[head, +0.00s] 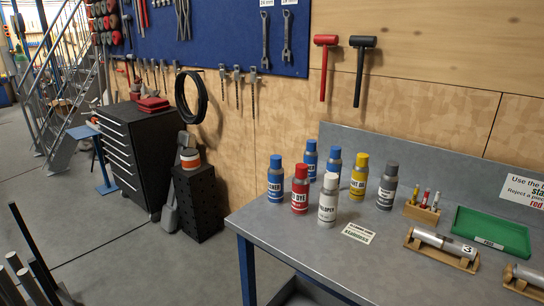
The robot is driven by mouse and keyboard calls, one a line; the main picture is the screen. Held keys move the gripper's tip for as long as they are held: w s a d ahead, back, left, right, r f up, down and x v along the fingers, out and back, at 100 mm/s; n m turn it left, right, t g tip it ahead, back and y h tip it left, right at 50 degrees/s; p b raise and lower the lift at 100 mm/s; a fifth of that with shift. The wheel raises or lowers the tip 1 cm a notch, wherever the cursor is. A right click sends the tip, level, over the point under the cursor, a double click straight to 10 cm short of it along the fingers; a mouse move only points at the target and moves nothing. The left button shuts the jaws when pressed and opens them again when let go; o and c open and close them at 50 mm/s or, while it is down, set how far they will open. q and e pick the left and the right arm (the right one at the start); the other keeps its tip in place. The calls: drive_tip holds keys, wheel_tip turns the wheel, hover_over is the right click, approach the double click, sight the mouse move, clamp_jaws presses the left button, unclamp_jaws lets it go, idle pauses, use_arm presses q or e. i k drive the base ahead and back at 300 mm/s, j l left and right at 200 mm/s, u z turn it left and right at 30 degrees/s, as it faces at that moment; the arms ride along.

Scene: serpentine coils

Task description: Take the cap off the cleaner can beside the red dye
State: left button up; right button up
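A blue cleaner can (275,182) with its blue cap (275,160) on stands upright at the front left of the grey bench. Directly to its right stands the red dye can (300,192) with a red cap. Two more blue-capped cans, one (310,162) behind the red dye and one (334,162) to its right, stand further back; their labels are too small or too hidden to read. A white developer can (327,203) is in front on the right. Neither of my grippers is in view.
The grey bench (275,240) also holds a yellow can (359,178), a grey can (387,188), a printed card (358,233), a marker holder (422,212), a green tray (490,230) and a metal cylinder on a wooden cradle (440,248). The bench's front left is clear.

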sight(275, 160)
drive_tip(key=i+j+z, duration=0.4)
drive_tip(key=i, duration=0.15)
drive_tip(key=i+j+z, duration=0.4)
drive_tip(key=z, duration=0.35)
drive_tip(key=i+j, duration=0.05)
drive_tip(key=j, duration=0.05)
